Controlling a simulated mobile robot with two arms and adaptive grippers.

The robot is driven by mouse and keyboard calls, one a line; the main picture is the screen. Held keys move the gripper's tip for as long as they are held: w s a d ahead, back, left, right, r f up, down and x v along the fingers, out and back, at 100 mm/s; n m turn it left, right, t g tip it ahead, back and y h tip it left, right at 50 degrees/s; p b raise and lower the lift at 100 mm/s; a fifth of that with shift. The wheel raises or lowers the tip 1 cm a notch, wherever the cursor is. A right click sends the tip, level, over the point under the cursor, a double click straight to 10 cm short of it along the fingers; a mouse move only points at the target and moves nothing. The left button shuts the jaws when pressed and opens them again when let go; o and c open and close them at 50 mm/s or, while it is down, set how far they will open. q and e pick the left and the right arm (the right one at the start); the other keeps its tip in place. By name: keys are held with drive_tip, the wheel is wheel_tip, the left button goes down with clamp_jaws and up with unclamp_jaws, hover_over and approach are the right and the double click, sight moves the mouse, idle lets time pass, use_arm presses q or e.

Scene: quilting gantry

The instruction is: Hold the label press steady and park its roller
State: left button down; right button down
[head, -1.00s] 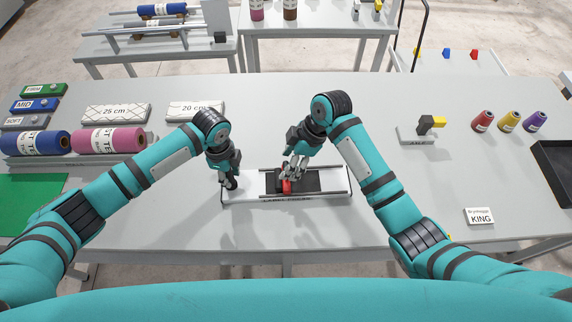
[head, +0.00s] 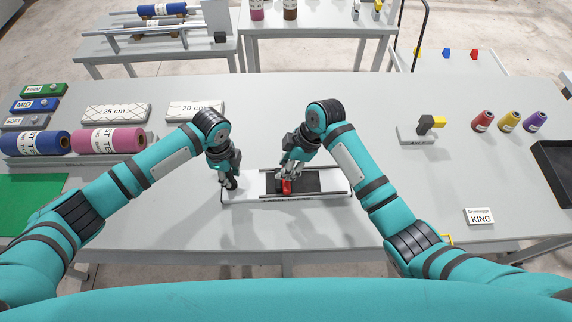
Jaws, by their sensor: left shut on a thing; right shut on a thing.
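The label press (head: 335,194) lies on the table in front of me, a long pale base with side rails and a dark bed (head: 308,181). My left gripper (head: 231,184) is shut on the left end of the press; the exact grip is hard to see. The roller's red handle (head: 286,188) sits over the left part of the dark bed. My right gripper (head: 284,181) is shut on this handle from above, and its fingers hide most of the roller.
Fabric rolls (head: 108,140) and labelled blocks (head: 115,113) stand at the left. A yellow-and-black device (head: 425,128), several thread cones (head: 509,121), a KING card (head: 479,216) and a dark tray (head: 556,172) are at the right. The table behind the press is clear.

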use_arm(q)
drive_tip(key=shift+s+f, duration=0.25)
drive_tip(key=shift+f, duration=0.1)
use_arm(e)
drive_tip(key=shift+s, duration=0.1)
use_arm(q)
drive_tip(key=shift+a, duration=0.25)
use_arm(e)
drive_tip(key=d, duration=1.5)
drive_tip(key=shift+w+d, duration=0.25)
drive_tip(key=shift+d, duration=0.05)
drive_tip(key=c, duration=1.2)
unclamp_jaws()
drive_tip(key=shift+d, duration=0.1)
use_arm(q)
drive_tip(key=shift+d, duration=0.15)
use_arm(e)
drive_tip(key=o, duration=0.3)
drive_tip(key=v, duration=1.2)
